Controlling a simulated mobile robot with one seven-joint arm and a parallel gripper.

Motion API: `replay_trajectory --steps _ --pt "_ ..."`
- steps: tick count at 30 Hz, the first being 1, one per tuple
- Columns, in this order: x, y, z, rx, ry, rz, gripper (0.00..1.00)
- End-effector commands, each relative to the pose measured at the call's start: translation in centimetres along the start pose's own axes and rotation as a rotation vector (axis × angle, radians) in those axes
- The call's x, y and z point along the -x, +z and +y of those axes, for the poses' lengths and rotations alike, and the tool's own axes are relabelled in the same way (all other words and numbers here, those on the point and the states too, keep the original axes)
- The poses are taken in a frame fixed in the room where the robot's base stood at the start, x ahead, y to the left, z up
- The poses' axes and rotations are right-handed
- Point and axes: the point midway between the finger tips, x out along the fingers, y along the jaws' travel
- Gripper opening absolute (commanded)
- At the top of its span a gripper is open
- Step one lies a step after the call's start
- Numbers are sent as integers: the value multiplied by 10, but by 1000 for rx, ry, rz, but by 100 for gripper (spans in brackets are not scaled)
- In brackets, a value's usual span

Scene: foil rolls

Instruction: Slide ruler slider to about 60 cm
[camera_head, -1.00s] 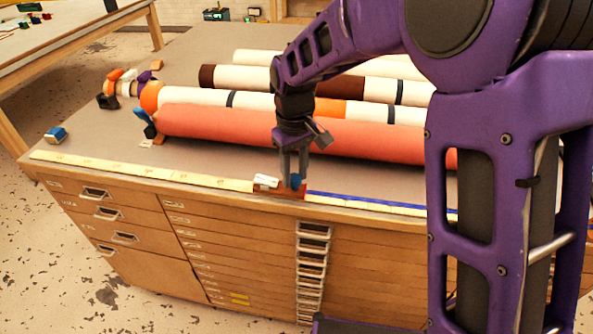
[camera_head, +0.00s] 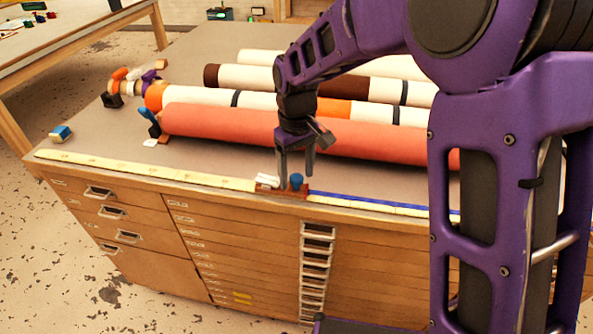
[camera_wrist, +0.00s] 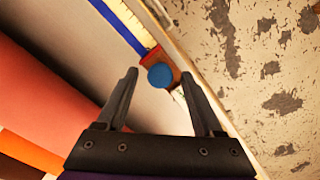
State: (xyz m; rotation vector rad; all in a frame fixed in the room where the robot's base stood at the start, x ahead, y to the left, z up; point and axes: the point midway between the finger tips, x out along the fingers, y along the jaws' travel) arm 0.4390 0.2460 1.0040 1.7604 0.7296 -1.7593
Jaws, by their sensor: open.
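The ruler (camera_head: 140,173) is a long pale strip along the front edge of the cabinet top, with a blue stretch (camera_head: 375,201) to the right of the slider. The slider (camera_head: 268,188) is a reddish-brown block with a white piece and a blue knob (camera_head: 296,180), sitting on the ruler near the middle of the front edge. My gripper (camera_head: 297,178) is open and just above the slider. In the wrist view, my gripper (camera_wrist: 168,84) has its fingers apart and empty, with the blue knob (camera_wrist: 161,76) showing between the fingertips. Whether the fingers touch the knob cannot be told.
A red-orange roll (camera_head: 235,125) lies behind the ruler, with white and banded rolls (camera_head: 260,78) further back. A small blue block (camera_head: 61,133) stands at the left. The cabinet top (camera_head: 100,140) between the ruler and rolls is mostly bare.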

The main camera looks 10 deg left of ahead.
Motion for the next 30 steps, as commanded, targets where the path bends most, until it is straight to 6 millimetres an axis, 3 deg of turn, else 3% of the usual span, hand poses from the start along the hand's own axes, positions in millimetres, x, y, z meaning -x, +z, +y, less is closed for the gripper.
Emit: replay_trajectory --steps 4,8,21,30 --pt "4 0 0 0 0 1 69" --pt "21 -1 0 -1 1 3 69" --pt "125 -1 0 0 1 5 69" --pt "169 0 0 0 0 1 69"
